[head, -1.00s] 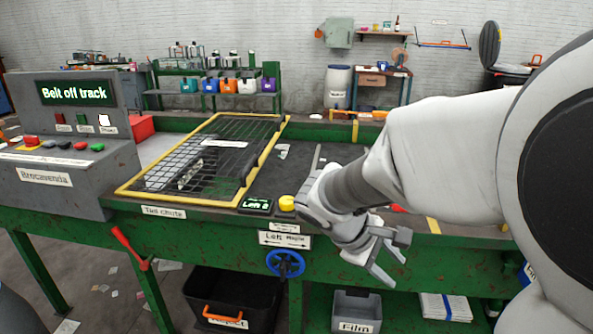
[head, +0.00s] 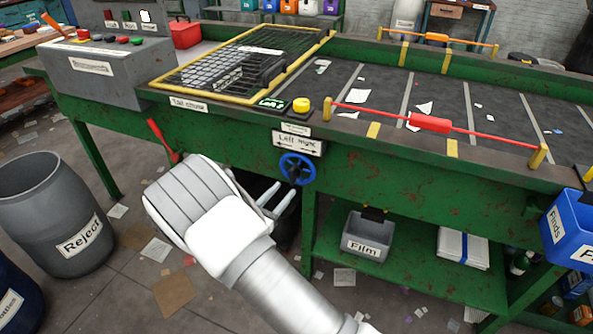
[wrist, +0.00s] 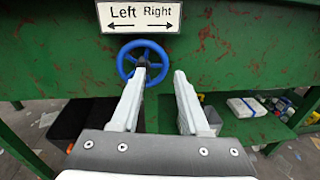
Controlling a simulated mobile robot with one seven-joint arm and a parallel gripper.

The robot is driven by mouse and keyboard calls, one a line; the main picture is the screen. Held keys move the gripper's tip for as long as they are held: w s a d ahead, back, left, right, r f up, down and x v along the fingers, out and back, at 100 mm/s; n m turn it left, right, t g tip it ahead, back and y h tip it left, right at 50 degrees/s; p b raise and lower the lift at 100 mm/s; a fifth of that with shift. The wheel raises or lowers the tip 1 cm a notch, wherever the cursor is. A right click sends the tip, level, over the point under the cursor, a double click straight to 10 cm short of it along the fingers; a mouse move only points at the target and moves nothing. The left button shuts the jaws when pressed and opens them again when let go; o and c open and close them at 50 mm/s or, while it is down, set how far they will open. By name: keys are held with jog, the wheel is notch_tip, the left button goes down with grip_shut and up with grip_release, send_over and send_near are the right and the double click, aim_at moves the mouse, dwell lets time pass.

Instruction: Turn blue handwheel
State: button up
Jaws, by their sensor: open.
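The blue handwheel (head: 297,169) is on the green front panel of the belt table, just under the white "Left / Right" arrow sign (head: 299,144). My gripper (head: 284,192) is open and empty, just below and left of the handwheel in the head view, with its fingers pointing toward the table. In the wrist view, the handwheel (wrist: 125,64) is ahead of my gripper (wrist: 160,74).
A red lever (head: 161,140) sticks out left of the handwheel. A dark bin under the table is partly hidden by my gripper. The grey Film bin (head: 367,243) stands on the lower shelf. A grey Reject barrel (head: 62,222) stands at left.

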aim_at(295, 167)
jog(key=w+d+b, duration=0.1)
jog(key=w, duration=0.4)
jog(key=w+d+f+n+y, duration=0.1)
jog(key=w, duration=0.4)
jog(key=w+d+f+n+t+y+b, duration=0.1)
jog(key=w, duration=0.4)
jog(key=shift+w+d+f+b, duration=0.15)
jog(key=shift+w+f+b, duration=0.1)
jog(key=shift+w+b, duration=0.1)
jog(key=shift+c, duration=0.2)
grip_shut()
jog(key=shift+f, duration=0.1)
